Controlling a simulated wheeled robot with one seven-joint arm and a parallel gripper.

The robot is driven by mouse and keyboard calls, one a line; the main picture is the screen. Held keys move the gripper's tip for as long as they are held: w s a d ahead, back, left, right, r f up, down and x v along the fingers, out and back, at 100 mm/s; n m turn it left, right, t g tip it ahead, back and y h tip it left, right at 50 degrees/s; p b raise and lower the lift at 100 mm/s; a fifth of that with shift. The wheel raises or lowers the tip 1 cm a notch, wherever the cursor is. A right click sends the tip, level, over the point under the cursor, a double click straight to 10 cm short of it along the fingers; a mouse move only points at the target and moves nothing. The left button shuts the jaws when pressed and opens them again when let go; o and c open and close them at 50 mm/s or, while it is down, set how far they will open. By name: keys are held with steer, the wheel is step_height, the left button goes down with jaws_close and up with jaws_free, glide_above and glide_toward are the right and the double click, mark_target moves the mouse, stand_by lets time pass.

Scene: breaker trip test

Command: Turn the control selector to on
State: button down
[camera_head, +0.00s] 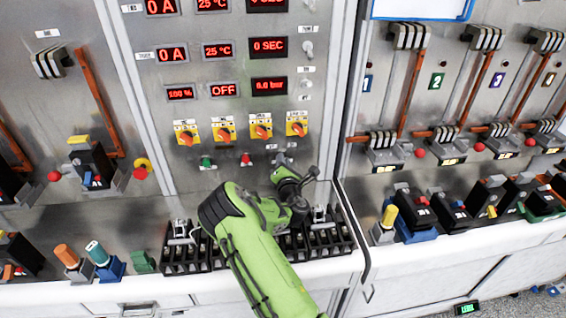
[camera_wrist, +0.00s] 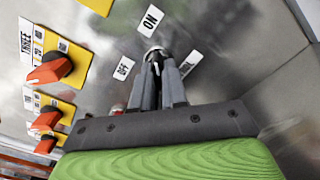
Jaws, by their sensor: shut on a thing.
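The control selector (camera_wrist: 154,51) is a small round metallic switch on the steel panel, seen in the wrist view. An ON label (camera_wrist: 151,18) sits above it and an OFF label (camera_wrist: 123,68) to its lower left. My gripper (camera_wrist: 158,72) is shut on the selector, with both dark fingers close together over it. The fingers hide most of the selector, so I cannot tell which way it points. In the head view my gripper (camera_head: 283,163) reaches the panel below the orange selectors, and the control selector is hidden there.
A row of orange selectors on yellow plates (camera_head: 225,130) lies just above my gripper. A green button (camera_head: 207,162) and a red button (camera_head: 246,160) are to its left. Red displays (camera_head: 223,90) are higher up. A black terminal row (camera_head: 325,238) lies below, beside my arm.

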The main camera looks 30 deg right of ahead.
steer(key=shift+r, duration=0.1)
steer(key=c, duration=1.2)
jaws_free()
steer(key=shift+o, duration=0.2)
steer(key=b+v, duration=1.3)
steer(key=v, duration=0.2)
steer(key=shift+s+a, duration=0.2)
steer(key=shift+s, duration=0.1)
